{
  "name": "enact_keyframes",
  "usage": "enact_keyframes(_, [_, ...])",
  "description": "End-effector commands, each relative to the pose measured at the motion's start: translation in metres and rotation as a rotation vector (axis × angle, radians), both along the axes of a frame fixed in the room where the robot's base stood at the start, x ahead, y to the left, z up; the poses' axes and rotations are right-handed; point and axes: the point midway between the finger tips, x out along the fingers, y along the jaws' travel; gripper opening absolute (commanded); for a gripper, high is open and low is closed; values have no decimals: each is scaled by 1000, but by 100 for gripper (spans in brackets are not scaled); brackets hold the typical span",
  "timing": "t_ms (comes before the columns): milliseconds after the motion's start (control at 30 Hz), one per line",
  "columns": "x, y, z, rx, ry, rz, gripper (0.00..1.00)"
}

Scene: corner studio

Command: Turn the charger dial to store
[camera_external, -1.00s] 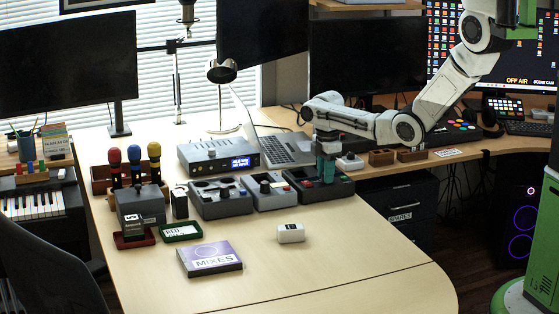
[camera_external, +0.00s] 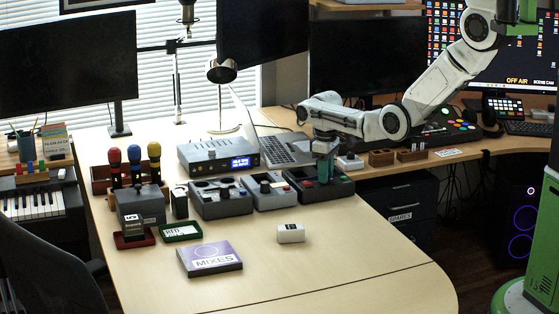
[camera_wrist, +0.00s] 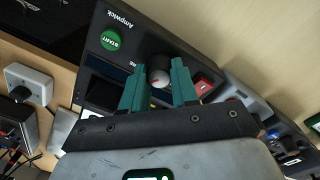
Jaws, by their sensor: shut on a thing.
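The charger (camera_wrist: 100,65) is a dark box marked "Ampwick" with a green START button (camera_wrist: 111,40), a dark display and a red switch (camera_wrist: 203,84). It is the rightmost box of the row in the external view (camera_external: 340,190). Its dial (camera_wrist: 160,75) is a round dark knob with a lighter face and a small red mark. My gripper (camera_wrist: 158,82) is over the charger, its teal fingers shut on the dial, one on each side. In the external view my gripper (camera_external: 324,174) points down onto the charger. The dial's position labels are mostly hidden by the fingers.
A laptop (camera_external: 285,148) is behind. A small white box (camera_external: 291,233) and a purple "MIXES" case (camera_external: 210,258) lie in front. The front right of the desk is clear.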

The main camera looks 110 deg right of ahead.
Motion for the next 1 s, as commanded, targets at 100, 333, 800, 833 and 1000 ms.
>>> enact_keyframes(100, [1,0,0,-1,-1,-70,0])
enact_keyframes(333, [2,-1,0,-2,-3,-162,0])
enact_keyframes(800, [1,-1,1,-2,-2,-201,0])
enact_keyframes(833, [1,-1,1,-2,-2,-201,0])
enact_keyframes(1000, [1,-1,1,-3,-2,-201,35])
